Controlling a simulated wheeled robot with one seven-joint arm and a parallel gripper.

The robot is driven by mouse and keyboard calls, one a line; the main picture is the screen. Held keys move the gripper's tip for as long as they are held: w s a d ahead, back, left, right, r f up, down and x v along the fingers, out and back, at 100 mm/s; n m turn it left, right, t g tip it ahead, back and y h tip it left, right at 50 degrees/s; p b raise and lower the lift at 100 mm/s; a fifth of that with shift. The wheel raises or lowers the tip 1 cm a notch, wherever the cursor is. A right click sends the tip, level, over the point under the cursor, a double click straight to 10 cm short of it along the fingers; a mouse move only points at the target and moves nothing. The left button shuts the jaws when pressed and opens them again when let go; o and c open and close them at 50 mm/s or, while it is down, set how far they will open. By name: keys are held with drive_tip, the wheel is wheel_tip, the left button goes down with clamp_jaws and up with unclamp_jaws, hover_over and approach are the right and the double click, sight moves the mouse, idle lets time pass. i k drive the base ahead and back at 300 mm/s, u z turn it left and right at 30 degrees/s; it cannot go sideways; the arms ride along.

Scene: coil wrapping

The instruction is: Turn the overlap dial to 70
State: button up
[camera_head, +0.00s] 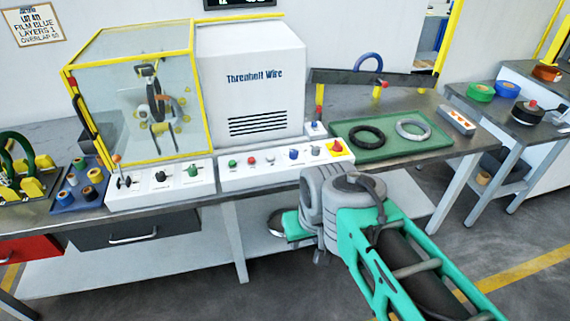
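The wrapping machine's left control panel (160,190) carries a black knob (160,177), a green knob (193,171) and a lever (119,170). The right control panel (270,174) has several coloured buttons or knobs. The labels are too small to read, so I cannot tell which control is the overlap dial or its setting. My arm reaches in from the lower right. Its end, with my gripper (280,223), is in front of and below the table edge, right of the left panel and apart from the knobs. I cannot make out its fingers.
A glass guard (140,95) with yellow edges stands behind the left panel. A wall card (33,24) mentions blue film, layers and an overlap, apparently 50. A green tray (390,150) holds a black and a grey coil. A blue tray (80,195) holds several rolls.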

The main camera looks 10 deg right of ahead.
sight(315, 150)
drive_tip(key=z, duration=0.1)
drive_tip(key=i, duration=0.85)
drive_tip(key=u, duration=0.65)
